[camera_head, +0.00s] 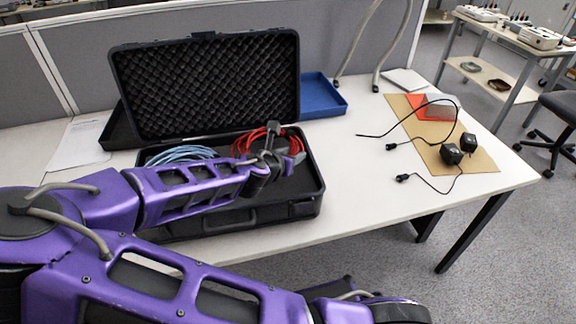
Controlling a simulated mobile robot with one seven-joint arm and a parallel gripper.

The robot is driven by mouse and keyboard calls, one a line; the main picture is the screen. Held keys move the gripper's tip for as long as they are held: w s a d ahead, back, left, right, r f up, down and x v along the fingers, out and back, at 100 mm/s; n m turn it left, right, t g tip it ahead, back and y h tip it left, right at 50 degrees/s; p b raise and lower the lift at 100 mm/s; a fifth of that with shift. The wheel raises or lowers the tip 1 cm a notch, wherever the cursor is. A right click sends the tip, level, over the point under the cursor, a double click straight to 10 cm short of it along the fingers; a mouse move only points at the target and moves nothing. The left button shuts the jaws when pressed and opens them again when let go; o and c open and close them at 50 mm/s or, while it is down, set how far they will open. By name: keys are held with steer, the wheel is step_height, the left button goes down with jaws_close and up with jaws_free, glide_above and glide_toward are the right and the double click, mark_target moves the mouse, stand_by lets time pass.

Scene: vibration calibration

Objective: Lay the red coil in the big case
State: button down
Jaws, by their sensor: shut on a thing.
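The big case (318,190) is black and stands open on the table, its foam-lined lid (205,85) raised at the back. The red coil (250,137) is over the right part of the case's inside, at my gripper (272,160). My gripper is shut on the red coil, and my purple arm reaches in from the left. The gripper and arm hide part of the coil, so I cannot tell whether it touches the case floor. A light blue coil (180,153) lies in the left part of the case, partly hidden by my arm.
A blue tray (322,97) stands behind the case to the right. A brown sheet (470,178) at the right holds black sensors with cables (451,154) and a red item (418,104). Papers (85,143) lie at the left.

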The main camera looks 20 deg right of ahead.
step_height(320, 180, down, 3)
steer(key=shift+f+b, duration=0.2)
steer(key=shift+b, duration=0.3)
steer(key=shift+c, duration=1.9)
jaws_free()
steer(key=p+v, duration=0.3)
steer(key=v, duration=0.9)
